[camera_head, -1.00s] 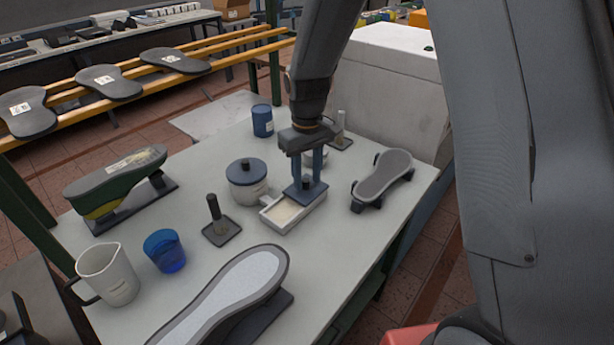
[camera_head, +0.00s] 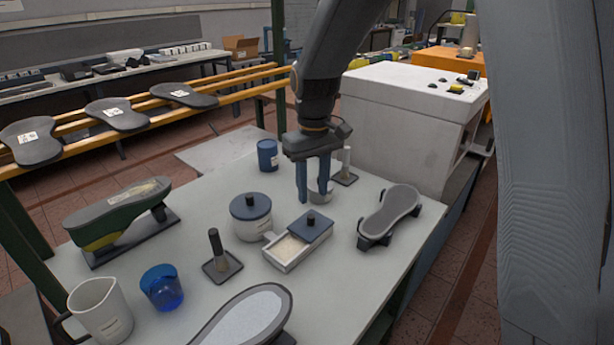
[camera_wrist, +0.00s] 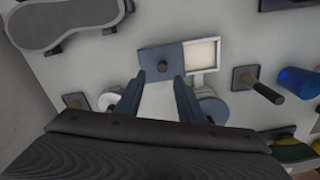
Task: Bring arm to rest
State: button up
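My gripper (camera_head: 315,192) hangs above the table behind a small white box (camera_head: 283,255). Its two blue fingers are apart with nothing between them. The box has a blue sliding lid (camera_head: 303,230) with a dark knob, covering its far part; the near part is uncovered and shows pale contents. In the wrist view the fingers (camera_wrist: 161,98) stand apart, pointing toward the lid (camera_wrist: 155,60) and its knob, and the box's uncovered part (camera_wrist: 203,52) shows beside it. A small white pot behind the fingers is partly hidden.
Around the box stand a lidded jar (camera_head: 250,217), a brush on a stand (camera_head: 216,257), a blue cup (camera_head: 162,288), a white jug (camera_head: 99,312), a shoe last (camera_head: 118,220) and a sole on a holder (camera_head: 389,213). A white machine (camera_head: 405,125) stands behind.

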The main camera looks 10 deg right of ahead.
jog(key=s+d+f+m, duration=0.1)
jog(key=s+d+m, duration=0.1)
jog(key=s+d, duration=0.3)
jog(key=s+d+f+m+t, duration=0.1)
jog(key=s+d, duration=0.5)
jog(key=s, duration=0.6)
jog(key=shift+s+d+f+m, duration=0.3)
jog(key=shift+f+m, duration=0.45)
jog(key=shift+m, duration=0.25)
